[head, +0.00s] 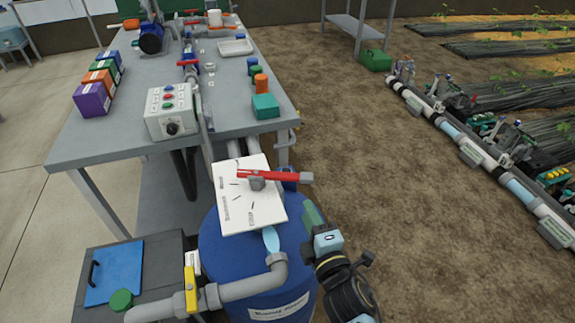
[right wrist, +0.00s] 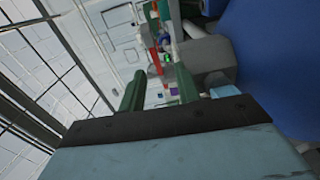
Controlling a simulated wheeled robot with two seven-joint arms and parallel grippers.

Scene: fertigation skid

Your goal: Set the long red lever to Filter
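The long red lever (head: 280,176) lies across the upper part of a white dial plate (head: 240,212) above a blue barrel, roughly level from left to right in the head view. Its grey pivot sits left of its middle and its right end is grey, past the plate's edge. The plate has tick marks and labels too small to read. My right gripper (head: 312,213) is in front of the lever's right end, apart from it, beside the barrel. In the right wrist view its two green fingers (right wrist: 160,90) stand apart with nothing between them. My left gripper is not in view.
The blue barrel (head: 225,262) carries a grey pipe with a yellow-handled valve (head: 190,289). A light-blue pointed piece (head: 271,240) is at the plate's lower edge. The grey table (head: 110,132) behind holds a control box (head: 171,112) and coloured boxes. Bare soil right of the barrel is open.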

